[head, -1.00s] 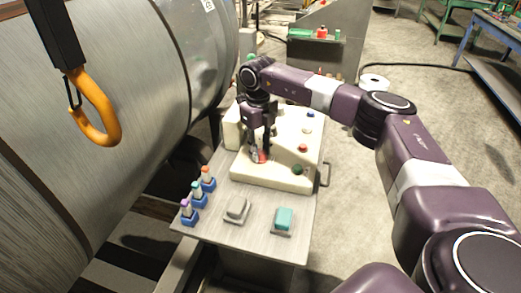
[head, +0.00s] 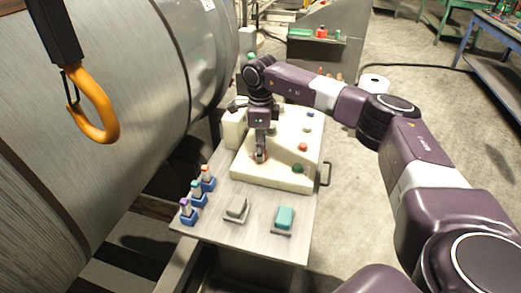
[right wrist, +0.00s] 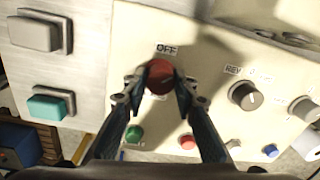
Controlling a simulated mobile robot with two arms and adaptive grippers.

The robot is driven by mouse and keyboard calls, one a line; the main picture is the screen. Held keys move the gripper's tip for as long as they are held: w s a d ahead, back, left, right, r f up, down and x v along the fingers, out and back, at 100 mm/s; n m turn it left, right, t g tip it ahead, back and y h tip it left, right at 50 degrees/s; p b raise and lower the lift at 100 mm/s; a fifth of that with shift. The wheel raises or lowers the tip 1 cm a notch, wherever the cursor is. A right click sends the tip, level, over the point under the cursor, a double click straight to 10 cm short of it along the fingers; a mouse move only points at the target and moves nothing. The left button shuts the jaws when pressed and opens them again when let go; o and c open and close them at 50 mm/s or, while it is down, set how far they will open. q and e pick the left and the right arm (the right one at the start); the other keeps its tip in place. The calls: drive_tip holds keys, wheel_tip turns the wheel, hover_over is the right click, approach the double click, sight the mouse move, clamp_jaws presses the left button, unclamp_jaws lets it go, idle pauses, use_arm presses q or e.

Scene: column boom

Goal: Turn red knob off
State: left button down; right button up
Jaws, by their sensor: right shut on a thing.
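The red knob (right wrist: 158,77) shows in the right wrist view, below a printed OFF label (right wrist: 167,48) on a cream control panel (right wrist: 205,45). My right gripper (right wrist: 160,78) has one finger on each side of the knob and is shut on it. In the head view my right gripper (head: 260,157) points down at the front left of the panel and mostly hides the knob. The knob's pointer cannot be made out. My left gripper is not in view.
A green button (head: 297,168) and a red button (head: 303,147) sit right of the knob. A teal switch (head: 285,217) and a grey switch (head: 236,208) are in front. Small coloured-top pieces stand at left. An orange hook (head: 97,112) hangs near the large metal cylinder (head: 130,90).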

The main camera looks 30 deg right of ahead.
drive_tip(key=n, duration=0.4)
drive_tip(key=shift+w+r+n, duration=0.1)
drive_tip(key=shift+n, duration=0.2)
drive_tip(key=n, duration=0.4)
drive_tip(key=shift+d+b, duration=0.1)
drive_tip(key=shift+b, duration=0.25)
drive_tip(key=shift+r+n, duration=0.1)
drive_tip(key=shift+n, duration=0.2)
drive_tip(key=o, duration=1)
drive_tip(key=shift+o, duration=0.8)
wheel_tip(320, 180, up, 12)
drive_tip(key=shift+s, duration=0.3)
